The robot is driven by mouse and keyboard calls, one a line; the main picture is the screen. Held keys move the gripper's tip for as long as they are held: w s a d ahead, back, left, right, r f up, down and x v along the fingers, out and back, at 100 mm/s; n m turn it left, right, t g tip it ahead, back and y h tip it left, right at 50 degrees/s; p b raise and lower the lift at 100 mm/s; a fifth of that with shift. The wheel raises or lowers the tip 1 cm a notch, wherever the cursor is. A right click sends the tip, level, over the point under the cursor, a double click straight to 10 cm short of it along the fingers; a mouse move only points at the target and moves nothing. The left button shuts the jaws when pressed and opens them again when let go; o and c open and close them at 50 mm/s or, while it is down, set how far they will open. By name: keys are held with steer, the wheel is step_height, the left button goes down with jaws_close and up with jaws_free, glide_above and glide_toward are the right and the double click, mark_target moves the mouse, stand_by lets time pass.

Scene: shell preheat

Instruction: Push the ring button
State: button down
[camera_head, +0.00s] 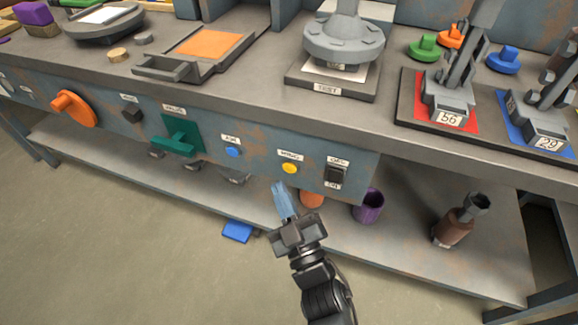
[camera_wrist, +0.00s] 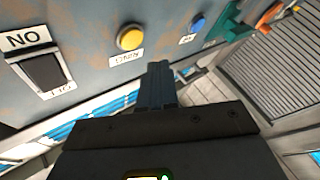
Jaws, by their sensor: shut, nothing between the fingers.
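The yellow ring button (camera_head: 290,168) is on the front panel of the workbench, with a small white label above it. In the wrist view the yellow button (camera_wrist: 130,37) is at the upper middle, with its label on the side nearer my gripper. My gripper (camera_head: 281,187) is shut and empty, its blue-grey fingers pointing up toward the panel, just below and left of the button in the head view. In the wrist view my fingertips (camera_wrist: 158,68) are below and right of the button. A gap shows between them in the wrist view.
A blue button (camera_head: 233,152) and a green handle (camera_head: 178,141) are left of the yellow button. A black rocker switch (camera_head: 336,173) is to its right. A purple cup (camera_head: 368,206) and a brown bottle-like object (camera_head: 457,222) stand on the lower shelf.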

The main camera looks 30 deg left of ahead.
steer(key=shift+s+d, duration=0.2)
steer(key=shift+s, duration=0.5)
steer(key=shift+s+d, duration=0.15)
steer(key=shift+s, duration=0.55)
steer(key=s+d+f+m+t+h, duration=0.1)
steer(key=s+d+m+t+h, duration=0.15)
steer(key=d, duration=0.65)
steer(key=s+d+f+m+t+h, duration=0.1)
steer(key=s+d+m+h, duration=0.25)
steer(key=d, duration=0.65)
steer(key=s+d+f+m+t+h, duration=0.1)
steer(key=s+d+m+t+h, duration=0.2)
steer(key=d, duration=0.6)
steer(key=s+d+r+m+g+h, duration=0.2)
steer(key=s+d+r+m+h, duration=0.15)
steer(key=s+d, duration=0.45)
steer(key=s+d+r+m+g+h, duration=0.1)
steer(key=s+d+r+m+h, duration=0.45)
steer(key=s+r, duration=0.45)
step_height(320, 180, up, 14)
steer(key=n+p, duration=0.1)
steer(key=p, duration=1.4)
steer(key=shift+w+d, duration=0.15)
steer(key=shift+w, duration=0.1)
